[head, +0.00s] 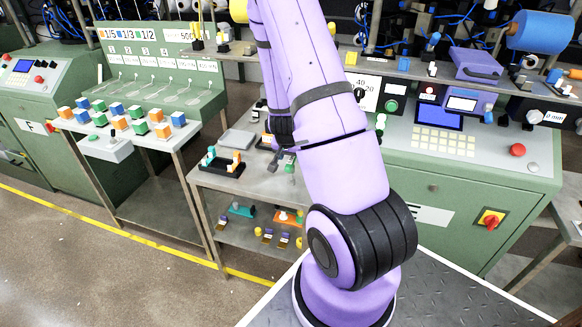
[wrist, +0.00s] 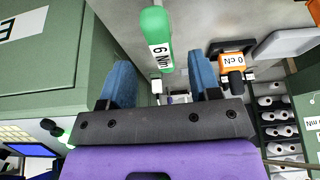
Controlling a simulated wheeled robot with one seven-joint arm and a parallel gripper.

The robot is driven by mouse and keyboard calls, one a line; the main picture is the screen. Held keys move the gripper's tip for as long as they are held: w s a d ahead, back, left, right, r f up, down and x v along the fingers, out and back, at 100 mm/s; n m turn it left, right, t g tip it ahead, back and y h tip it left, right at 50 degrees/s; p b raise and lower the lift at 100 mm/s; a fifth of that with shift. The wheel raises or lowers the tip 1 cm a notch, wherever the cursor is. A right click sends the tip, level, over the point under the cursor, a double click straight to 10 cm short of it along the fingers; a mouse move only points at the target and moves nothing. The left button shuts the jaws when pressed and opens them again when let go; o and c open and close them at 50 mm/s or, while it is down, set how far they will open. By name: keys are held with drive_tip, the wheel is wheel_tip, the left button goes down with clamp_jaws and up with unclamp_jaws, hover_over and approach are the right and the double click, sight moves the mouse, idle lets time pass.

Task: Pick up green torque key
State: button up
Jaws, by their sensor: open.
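The green torque key (wrist: 156,38) has a rounded green handle with a white label reading 6 Nm. In the wrist view it lies on the grey tabletop at the top centre, in line with the gap between my fingers. My gripper (wrist: 162,78) is open, with its two blue fingers apart and nothing held. The handle's lower end lies near the fingertips; I cannot tell whether it is between them. In the head view a small green piece (head: 289,168), likely the key, shows just beneath my gripper (head: 283,155), partly hidden by my arm.
An orange and black tool (wrist: 232,68) lies right of the key. A grey tray (head: 237,140) and a black tray (head: 222,165) with orange and teal pieces stand left on the table (head: 212,183). A green machine cabinet (wrist: 50,65) borders the table. A lower shelf holds several small items.

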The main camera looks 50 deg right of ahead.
sight(291, 160)
drive_tip(key=shift+x, duration=2.85)
drive_tip(key=shift+w+a, duration=0.1)
clamp_jaws()
